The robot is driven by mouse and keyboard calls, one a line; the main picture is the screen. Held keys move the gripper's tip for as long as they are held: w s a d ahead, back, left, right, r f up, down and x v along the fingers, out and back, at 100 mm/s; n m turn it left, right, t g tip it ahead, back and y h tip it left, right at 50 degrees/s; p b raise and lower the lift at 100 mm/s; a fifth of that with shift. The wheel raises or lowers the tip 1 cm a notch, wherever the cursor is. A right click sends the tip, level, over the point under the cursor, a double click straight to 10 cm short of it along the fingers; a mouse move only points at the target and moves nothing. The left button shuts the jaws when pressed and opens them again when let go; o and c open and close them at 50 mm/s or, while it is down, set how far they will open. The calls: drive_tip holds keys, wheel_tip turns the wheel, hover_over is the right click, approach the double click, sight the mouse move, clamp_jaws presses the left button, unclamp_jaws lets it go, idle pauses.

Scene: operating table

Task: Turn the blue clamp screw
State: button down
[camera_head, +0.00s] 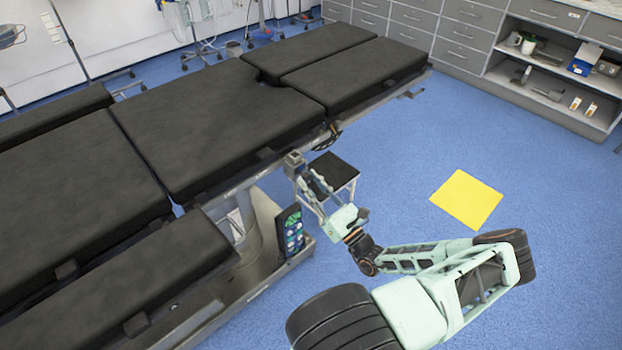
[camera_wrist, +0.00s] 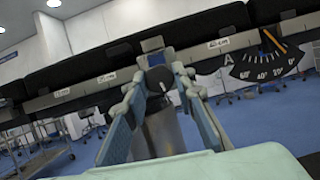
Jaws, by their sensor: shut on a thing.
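The clamp (camera_head: 294,159) is a small grey block on the side rail of the black operating table (camera_head: 215,110). In the wrist view the clamp (camera_wrist: 152,44) has a dark top, with the blue clamp screw (camera_wrist: 156,60) just below it, small and partly hidden. My gripper (camera_head: 303,172) reaches up to the clamp from the right in the head view. In the wrist view my gripper (camera_wrist: 158,76) has its fingertips on either side of the screw, shut on it. A dark round end shows between the fingers. The exact contact is hard to see.
A small stool with a black top (camera_head: 335,170) stands close beside my gripper. A yellow square (camera_head: 466,199) lies on the open blue floor. A hand control with coloured buttons (camera_head: 291,231) hangs by the table column. An angle scale (camera_wrist: 262,62) shows at the right in the wrist view.

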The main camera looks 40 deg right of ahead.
drive_tip(key=m+h+p, duration=0.1)
drive_tip(key=m+h, duration=0.1)
drive_tip(key=m, duration=0.2)
drive_tip(key=m+h+p, duration=0.1)
drive_tip(key=m+h, duration=0.1)
drive_tip(key=m, duration=0.2)
drive_tip(key=shift+a+r+m+g+p, duration=0.1)
drive_tip(key=shift+a+m+g+p, duration=0.1)
drive_tip(key=shift+m+g+p, duration=0.15)
drive_tip(key=c, duration=1.6)
unclamp_jaws()
drive_tip(key=v, duration=0.7)
drive_tip(key=shift+s, duration=0.3)
drive_tip(key=shift+a, duration=0.2)
